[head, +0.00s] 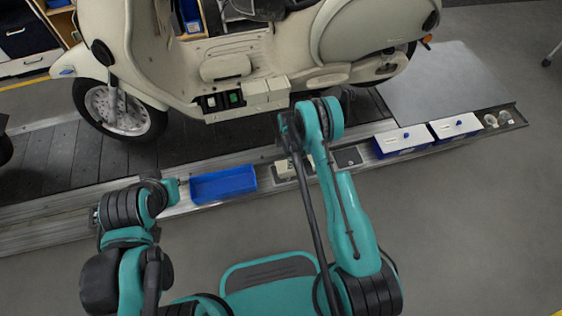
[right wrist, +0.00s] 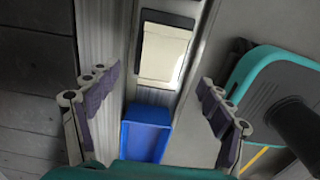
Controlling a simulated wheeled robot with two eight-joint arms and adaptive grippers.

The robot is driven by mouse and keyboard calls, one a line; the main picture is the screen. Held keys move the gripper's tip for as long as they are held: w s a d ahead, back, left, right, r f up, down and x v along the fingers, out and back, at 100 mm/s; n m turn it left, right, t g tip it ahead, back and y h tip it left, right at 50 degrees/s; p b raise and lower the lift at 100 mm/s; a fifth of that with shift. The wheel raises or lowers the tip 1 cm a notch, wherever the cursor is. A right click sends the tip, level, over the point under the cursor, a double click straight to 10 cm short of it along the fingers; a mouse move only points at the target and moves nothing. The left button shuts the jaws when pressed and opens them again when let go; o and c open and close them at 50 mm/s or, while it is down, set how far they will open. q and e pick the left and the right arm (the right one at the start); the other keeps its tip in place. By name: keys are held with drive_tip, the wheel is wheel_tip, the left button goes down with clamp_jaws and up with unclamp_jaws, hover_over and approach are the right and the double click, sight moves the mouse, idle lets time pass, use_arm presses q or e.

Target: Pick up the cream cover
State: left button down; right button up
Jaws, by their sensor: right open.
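The cream cover (right wrist: 166,50) lies on a dark pad on the ledge along the conveyor. In the head view the cover (head: 284,169) is partly hidden by my right arm. My right gripper (right wrist: 160,77) is open and empty in the right wrist view. Its fingers stand wide apart, one on each side of the ledge, with the cover ahead between and beyond the tips. I see no contact with it. My left arm is at the left of the head view, by the ledge, but its gripper fingers cannot be made out.
A blue tray (head: 223,184) sits on the ledge left of the cover; it also shows in the right wrist view (right wrist: 146,136). Two blue boxes with white lids (head: 403,139) (head: 456,126) stand to the right. A cream scooter (head: 225,65) stands on the conveyor behind. Floor in front is clear.

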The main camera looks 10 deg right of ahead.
sight(286, 165)
wheel_tip(286, 165, down, 3)
drive_tip(key=shift+a+f+b, duration=0.1)
drive_tip(key=shift+b, duration=0.35)
wheel_tip(286, 165, down, 6)
drive_tip(key=b, duration=0.3)
drive_tip(key=shift+s, duration=0.1)
drive_tip(key=shift+r, duration=0.2)
drive_tip(key=c, duration=1.3)
